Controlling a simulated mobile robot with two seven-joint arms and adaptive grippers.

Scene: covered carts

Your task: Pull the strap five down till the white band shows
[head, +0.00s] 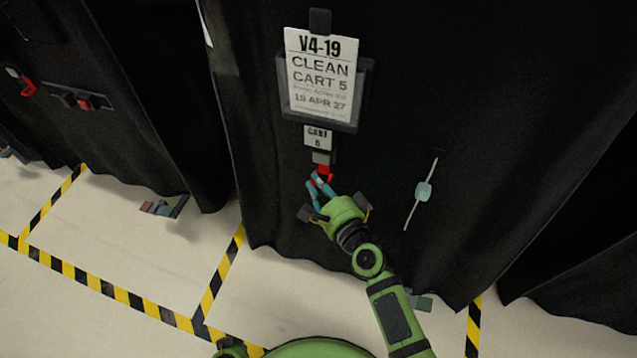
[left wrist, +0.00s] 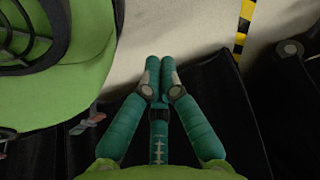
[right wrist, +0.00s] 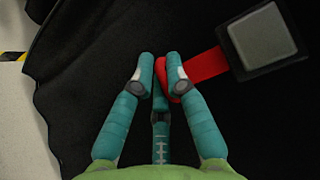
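The red strap (head: 325,174) hangs from a grey buckle (head: 321,157) below the small CART 5 tag (head: 318,137) on a black cover. In the right wrist view the red strap (right wrist: 205,66) runs from the buckle (right wrist: 262,42) to the right-hand finger and passes partly behind it. My right gripper (head: 313,181) is at the strap's free end; in its wrist view (right wrist: 160,64) a narrow gap shows between the fingertips, and I cannot tell whether they grip the strap. No white band shows. My left gripper (left wrist: 160,64) has its fingertips together, empty.
The sign CLEAN CART 5 (head: 321,75) hangs above the tag. A pale cord with a light-blue toggle (head: 423,191) hangs to the right. Another covered cart at left has a red-and-grey fitting (head: 82,101). Yellow-black tape (head: 110,290) marks the pale floor.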

